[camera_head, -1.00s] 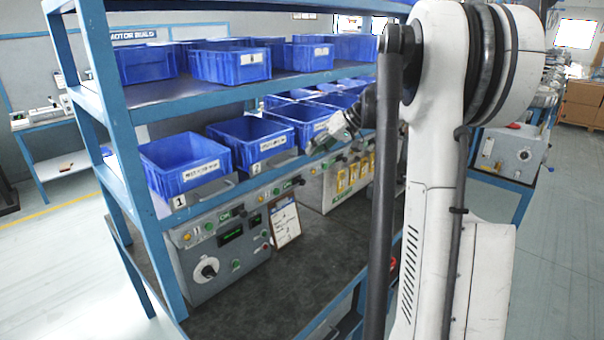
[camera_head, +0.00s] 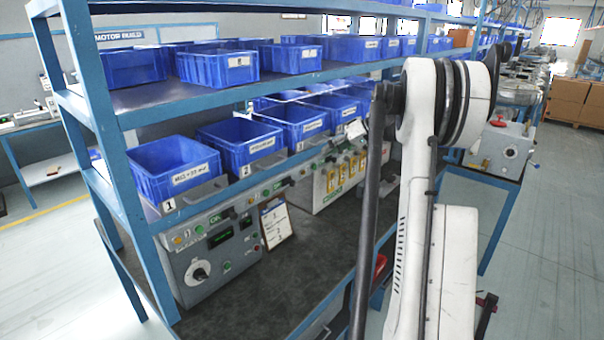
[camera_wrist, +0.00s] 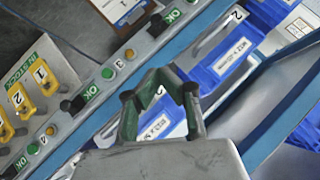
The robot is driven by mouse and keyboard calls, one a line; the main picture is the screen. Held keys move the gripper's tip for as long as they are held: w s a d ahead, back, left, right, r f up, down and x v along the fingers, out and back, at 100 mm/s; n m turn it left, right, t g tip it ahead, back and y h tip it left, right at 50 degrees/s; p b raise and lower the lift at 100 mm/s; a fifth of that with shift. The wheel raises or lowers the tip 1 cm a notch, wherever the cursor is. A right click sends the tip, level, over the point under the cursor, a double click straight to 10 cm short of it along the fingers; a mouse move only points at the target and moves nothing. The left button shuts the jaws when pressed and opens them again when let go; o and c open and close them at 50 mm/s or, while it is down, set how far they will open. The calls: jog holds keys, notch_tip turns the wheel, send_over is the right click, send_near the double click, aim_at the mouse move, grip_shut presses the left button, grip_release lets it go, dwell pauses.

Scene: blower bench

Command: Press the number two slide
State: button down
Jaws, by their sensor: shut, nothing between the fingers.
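My gripper (camera_wrist: 158,88) is in the wrist view, its greenish-grey fingers shut and empty above the front of the shelf. A tag "2" (camera_wrist: 237,14) and a grey slide bar (camera_wrist: 212,38) beside it lie up and right of my fingers, in front of a blue bin. The same tag "2" (camera_head: 244,171) shows in the head view, left of centre. A separate panel at the wrist view's left has yellow numbered pieces, with a yellow "2" (camera_wrist: 18,100) near a yellow "1" (camera_wrist: 42,74).
Blue bins (camera_head: 238,144) line the middle shelf. A grey control box (camera_head: 208,250) with a dial and green displays stands below, beside a clipboard paper (camera_head: 275,222). A blue post (camera_head: 92,110) stands at the shelf's left end. The dark worktop (camera_head: 270,290) has clear room.

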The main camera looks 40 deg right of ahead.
aim_at(290, 182)
jog(key=p+x, duration=0.1)
jog(key=x, duration=0.9)
jog(key=shift+w+a+p, duration=0.1)
jog(key=shift+w+p, duration=0.05)
jog(key=shift+p, duration=0.15)
jog(key=shift+s+a+f+p, duration=0.15)
jog(key=shift+a+f, duration=0.4)
jog(key=shift+f, duration=0.25)
jog(key=shift+s+a+f+p, duration=0.15)
jog(key=shift+a+f, duration=0.35)
jog(key=shift+f, duration=0.25)
